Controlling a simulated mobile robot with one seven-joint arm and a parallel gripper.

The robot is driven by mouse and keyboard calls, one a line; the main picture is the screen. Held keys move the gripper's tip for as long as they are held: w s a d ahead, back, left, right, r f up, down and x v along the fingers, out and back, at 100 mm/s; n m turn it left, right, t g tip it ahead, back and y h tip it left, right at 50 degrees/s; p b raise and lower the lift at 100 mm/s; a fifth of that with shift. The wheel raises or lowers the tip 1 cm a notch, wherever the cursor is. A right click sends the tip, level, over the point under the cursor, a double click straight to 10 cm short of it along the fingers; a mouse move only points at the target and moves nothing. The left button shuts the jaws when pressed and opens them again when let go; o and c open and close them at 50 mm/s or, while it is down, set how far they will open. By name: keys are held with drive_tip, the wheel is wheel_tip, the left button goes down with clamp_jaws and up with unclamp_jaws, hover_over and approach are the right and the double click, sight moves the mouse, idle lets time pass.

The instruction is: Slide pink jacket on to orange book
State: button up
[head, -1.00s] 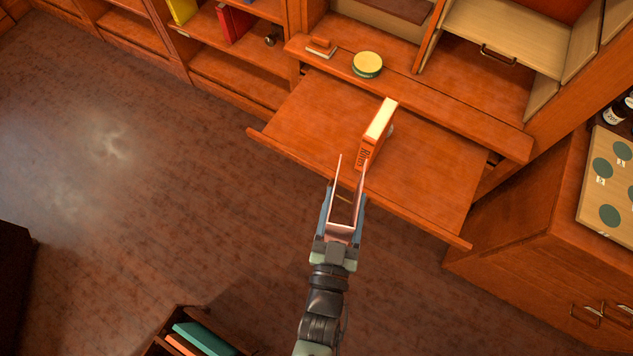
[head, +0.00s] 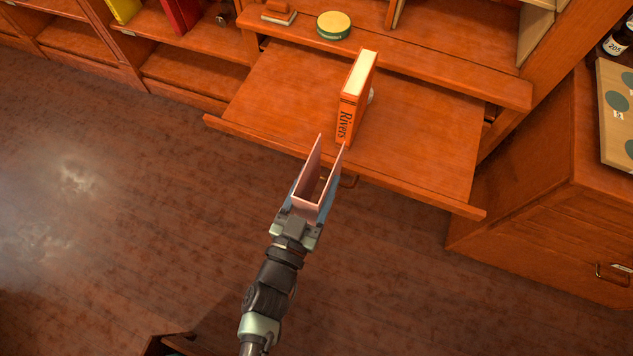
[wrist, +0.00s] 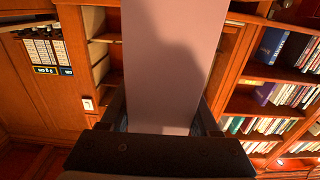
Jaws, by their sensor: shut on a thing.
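The orange book (head: 355,98) stands upright on the pull-out shelf (head: 270,95), its spine reading "Rivers" facing the near side. The pink jacket (head: 307,178) is a thin U-shaped cover, its two flaps pointing toward the book with a gap between them. My gripper (head: 311,196) is shut on the jacket near its closed end. The flap tips are just short of the book's spine and apart from it in the head view. In the wrist view the jacket (wrist: 172,60) fills the middle as a flat pink panel and hides the book.
A green and yellow tin (head: 334,25) stands on the ledge behind. Bookshelves (head: 190,60) line the back left, and a wooden cabinet (head: 540,200) stands at right. The shelf is clear on both sides of the book.

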drive_tip(key=shift+r, duration=0.1)
drive_tip(key=shift+b+x, duration=0.6)
drive_tip(key=shift+x, duration=2.25)
